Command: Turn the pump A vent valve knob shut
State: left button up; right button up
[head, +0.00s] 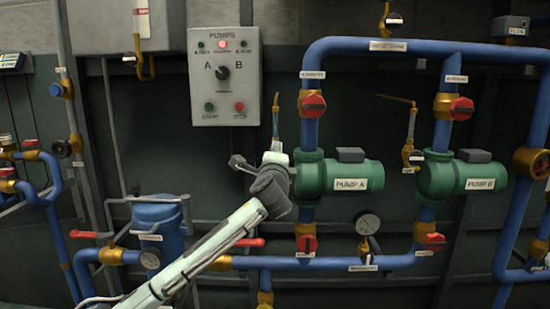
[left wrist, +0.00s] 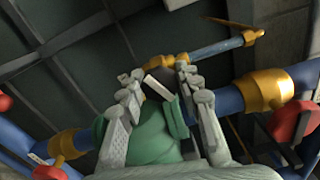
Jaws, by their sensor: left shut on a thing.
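Pump A (head: 342,186) is the green pump on the left of two, with its vent pipe (head: 276,122) rising at its left. My left gripper (head: 276,160) is at the foot of that pipe and hides the vent valve knob in the head view. In the left wrist view the dark vent valve knob (left wrist: 154,80) shows partly between the two fingers of the left gripper (left wrist: 158,80), which are shut on it. A white tag lies across it. Pump A's green body (left wrist: 150,142) lies just below. My right gripper is not in view.
Pump A has red-handled valves above (head: 313,105) and below (head: 307,243). Pump B (head: 462,178), with its own vent valve (head: 410,156), stands to the right. The pump control panel (head: 224,77) is at the upper left. A blue vessel (head: 157,220) and a red lever (head: 250,242) are near my arm.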

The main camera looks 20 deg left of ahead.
pick_arm(q)
jog(key=m, duration=0.4)
jog(key=shift+m, duration=0.4)
dwell(0.4)
jog(key=o, duration=1.2)
jog(key=shift+s, duration=0.1)
jog(key=v, duration=1.2)
